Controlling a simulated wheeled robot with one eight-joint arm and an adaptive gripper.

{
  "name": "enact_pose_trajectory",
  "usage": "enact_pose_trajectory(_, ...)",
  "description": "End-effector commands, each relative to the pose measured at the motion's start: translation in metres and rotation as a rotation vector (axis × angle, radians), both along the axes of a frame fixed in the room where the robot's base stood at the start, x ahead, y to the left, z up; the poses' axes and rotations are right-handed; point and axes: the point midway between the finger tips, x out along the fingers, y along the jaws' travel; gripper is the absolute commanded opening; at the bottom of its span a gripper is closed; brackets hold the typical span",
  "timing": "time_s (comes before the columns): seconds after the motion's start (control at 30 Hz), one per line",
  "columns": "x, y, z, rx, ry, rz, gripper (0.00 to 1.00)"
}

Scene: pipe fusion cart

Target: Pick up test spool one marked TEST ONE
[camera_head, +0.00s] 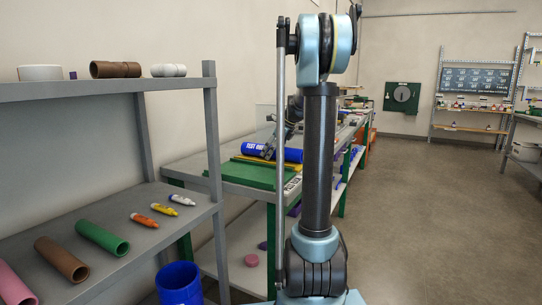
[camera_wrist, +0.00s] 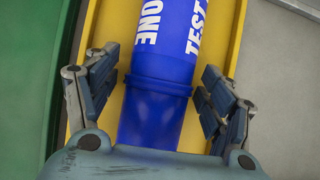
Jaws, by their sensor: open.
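The test spool (camera_wrist: 165,62) is a blue cylinder with white lettering; "TEST" and "ONE" can be read in the wrist view. It lies in a yellow tray (camera_wrist: 111,25). In the head view the spool (camera_head: 257,150) lies on the cart, partly hidden by my arm. My gripper (camera_wrist: 165,95) is open, with one finger on each side of the spool's near end. Gaps show between the fingers and the spool. In the head view my gripper (camera_head: 270,148) is at the spool, small and partly hidden.
A green mat (camera_head: 262,175) lies on the cart beside the yellow tray. A grey shelf (camera_head: 130,262) at the left holds coloured pipes (camera_head: 103,238) and several markers (camera_head: 163,209). A blue bucket (camera_head: 180,290) stands below. The floor at right is clear.

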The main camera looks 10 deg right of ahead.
Motion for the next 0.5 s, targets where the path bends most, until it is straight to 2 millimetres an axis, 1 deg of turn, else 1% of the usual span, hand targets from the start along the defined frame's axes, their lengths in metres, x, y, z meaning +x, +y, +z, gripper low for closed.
enact_pose_trajectory(0.03, 0.0, 0.0, 0.0001, 0.0, 0.0, 0.0, 0.75)
enact_pose_trajectory(0.07, 0.0, 0.0, 0.0001, 0.0, 0.0, 0.0, 0.7)
enact_pose_trajectory(0.1, 0.0, 0.0, 0.0001, 0.0, 0.0, 0.0, 0.61)
enact_pose_trajectory(0.17, -0.0001, 0.0001, 0.0001, 0.0, 0.0, 0.0, 0.48)
enact_pose_trajectory(0.2, 0.0, 0.0002, 0.0002, 0.0, 0.0, 0.0, 0.39)
enact_pose_trajectory(0.27, -0.0001, 0.0002, 0.0002, 0.0, 0.0, 0.0, 0.25)
enact_pose_trajectory(0.3, 0.0, 0.0008, 0.0001, 0.0, 0.0, 0.001, 0.17)
enact_pose_trajectory(0.5, -0.0001, 0.0016, 0.0003, 0.0, 0.0, 0.001, 0.17)
